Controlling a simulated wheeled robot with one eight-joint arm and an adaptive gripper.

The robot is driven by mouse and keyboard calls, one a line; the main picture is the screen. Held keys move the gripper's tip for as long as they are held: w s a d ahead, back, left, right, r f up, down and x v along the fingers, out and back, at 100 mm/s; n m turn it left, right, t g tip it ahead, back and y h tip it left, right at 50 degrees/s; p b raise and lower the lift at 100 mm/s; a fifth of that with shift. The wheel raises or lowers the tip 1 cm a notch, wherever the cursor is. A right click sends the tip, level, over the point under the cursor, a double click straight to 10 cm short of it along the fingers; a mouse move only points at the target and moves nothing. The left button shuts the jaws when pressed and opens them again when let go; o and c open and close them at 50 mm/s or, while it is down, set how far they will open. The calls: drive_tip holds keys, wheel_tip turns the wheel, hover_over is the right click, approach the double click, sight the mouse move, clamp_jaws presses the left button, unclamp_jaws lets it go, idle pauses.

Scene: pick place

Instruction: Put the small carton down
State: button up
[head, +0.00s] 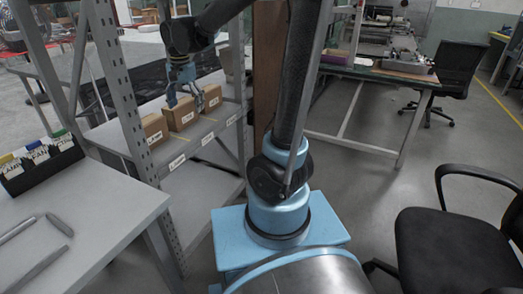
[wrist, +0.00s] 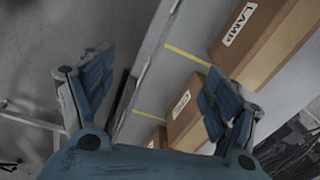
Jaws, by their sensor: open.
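Several brown cartons with white labels stand in a row on a grey shelf (head: 190,141): a left one (head: 153,132), a middle one (head: 181,118) and a right one (head: 212,97). I cannot tell for certain which is the small carton. My gripper (head: 184,102) hangs over the row with its fingers apart. There, a carton labelled LAMP (wrist: 268,42) is at upper right. Another carton (wrist: 187,108) is partly hidden by the right finger; contact is unclear.
A grey upright post (head: 120,85) of the shelf rack stands just left of the cartons. Yellow lines (wrist: 187,56) mark the shelf. A white table (head: 90,205) with a labelled bin (head: 40,160) is at left. A black chair (head: 455,245) is at right.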

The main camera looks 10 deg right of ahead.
drive_tip(key=s+d+f+n, duration=0.3)
drive_tip(key=s+d+f, duration=0.2)
drive_tip(key=s+d, duration=0.5)
drive_tip(key=s+d+f+n+t, duration=0.1)
drive_tip(key=s+d+f+n, duration=0.2)
drive_tip(key=s+d, duration=0.7)
drive_tip(key=d+f, duration=0.2)
drive_tip(key=d, duration=0.1)
drive_tip(key=shift+s+d+f+t, duration=0.2)
drive_tip(key=shift+d+f+t, duration=0.1)
drive_tip(key=shift+d+f, duration=0.1)
drive_tip(key=shift+w+f, duration=0.2)
drive_tip(key=shift+w, duration=0.3)
